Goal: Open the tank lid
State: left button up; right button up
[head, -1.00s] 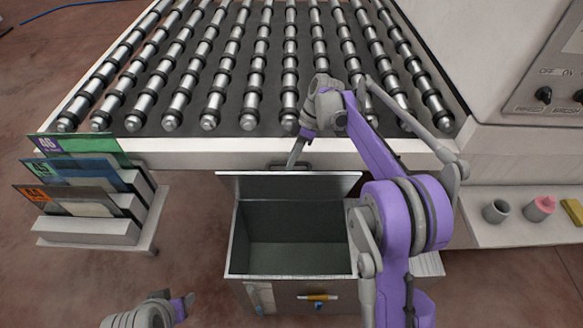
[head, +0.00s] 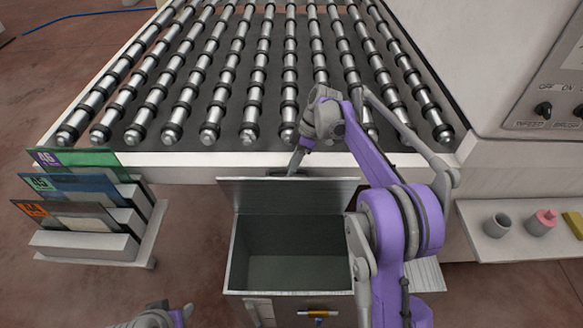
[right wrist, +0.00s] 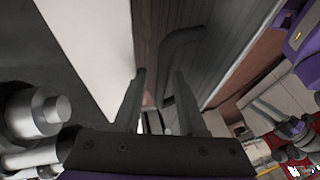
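The grey metal tank (head: 232,262) stands in front of the roller table, and I see into its open top. Its lid (head: 255,195) stands raised along the back edge. My right gripper (head: 294,170) is behind the lid's top edge, by a dark handle (head: 277,172) there. The bent dark handle (right wrist: 177,60) shows just beyond the fingertips. Whether they touch is unclear. My left gripper (head: 180,315) is cut off at the bottom edge, its fingers hidden.
The roller table (head: 190,161) edge runs close behind the lid. A rack (head: 85,245) with several numbered plates stands at left. A shelf (head: 515,252) at right holds a grey cup (head: 497,225), a pink item (head: 541,222) and a yellow block (head: 574,224).

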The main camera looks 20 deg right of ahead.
jog(key=shift+r, duration=0.1)
dwell(0.4)
jog(key=shift+d+r+p, duration=0.1)
jog(key=shift+r+p, duration=0.2)
jog(key=shift+r, duration=0.15)
pick_arm(q)
notch_tip(320, 180, up, 8)
jog(key=w+p, duration=0.2)
jog(key=p, duration=0.3)
jog(key=shift+w+f+t, duration=0.2)
jog(key=shift+w+t, duration=0.1)
pick_arm(e)
jog(key=v, duration=1)
pick_arm(q)
jog(key=shift+s, duration=0.15)
